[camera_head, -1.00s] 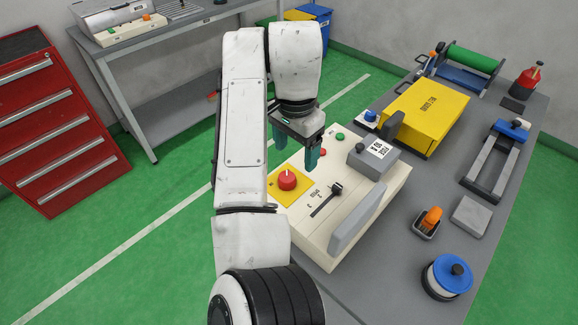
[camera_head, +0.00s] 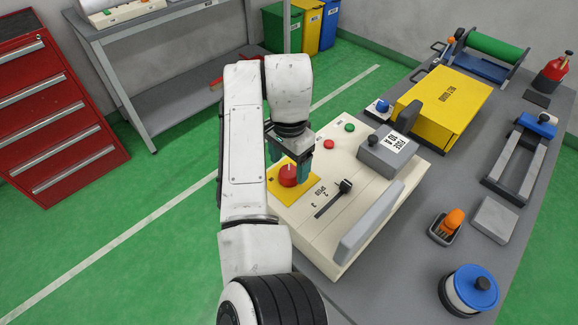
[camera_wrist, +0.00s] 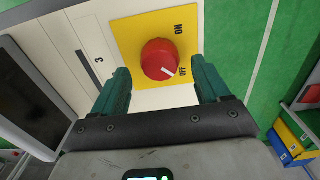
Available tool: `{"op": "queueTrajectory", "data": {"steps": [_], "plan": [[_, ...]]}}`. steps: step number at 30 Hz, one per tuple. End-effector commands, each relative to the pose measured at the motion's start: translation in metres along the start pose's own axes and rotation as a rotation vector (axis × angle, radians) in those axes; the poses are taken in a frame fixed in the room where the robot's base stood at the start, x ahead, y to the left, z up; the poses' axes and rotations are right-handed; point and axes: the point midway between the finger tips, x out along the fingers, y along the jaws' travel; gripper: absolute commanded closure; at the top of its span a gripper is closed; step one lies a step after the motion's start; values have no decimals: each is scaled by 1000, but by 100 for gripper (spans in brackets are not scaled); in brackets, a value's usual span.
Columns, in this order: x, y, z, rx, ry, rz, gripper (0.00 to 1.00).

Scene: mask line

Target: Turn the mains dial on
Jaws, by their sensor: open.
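The mains dial (camera_head: 289,177) is a red knob on a yellow plate (camera_head: 312,183) at the left end of the cream control panel (camera_head: 318,246). In the wrist view the red dial (camera_wrist: 158,58) carries a white pointer line that points toward the OFF mark; the ON mark is at the plate's upper right. My gripper (camera_head: 290,165) is directly above the dial with its green fingers pointing down. In the wrist view my gripper (camera_wrist: 160,88) is open, with the fingers apart on both sides of the dial's lower edge. I cannot tell whether they touch it.
The panel also bears a speed lever (camera_head: 346,186), red and green buttons (camera_head: 349,127), a grey fuse box (camera_head: 388,152) and a grey upright plate (camera_head: 370,222). A yellow box (camera_head: 440,105) stands behind on the bench. Green floor lies left of the panel.

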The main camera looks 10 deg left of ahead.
Motion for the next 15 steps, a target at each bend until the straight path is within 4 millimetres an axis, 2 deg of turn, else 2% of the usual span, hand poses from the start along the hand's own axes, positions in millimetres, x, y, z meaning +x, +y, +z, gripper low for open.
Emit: {"op": "queueTrajectory", "data": {"steps": [6, 15], "plan": [[20, 0, 0, -1, 0, -1, 24], [24, 0, 0, 0, 0, -1, 24]]}}
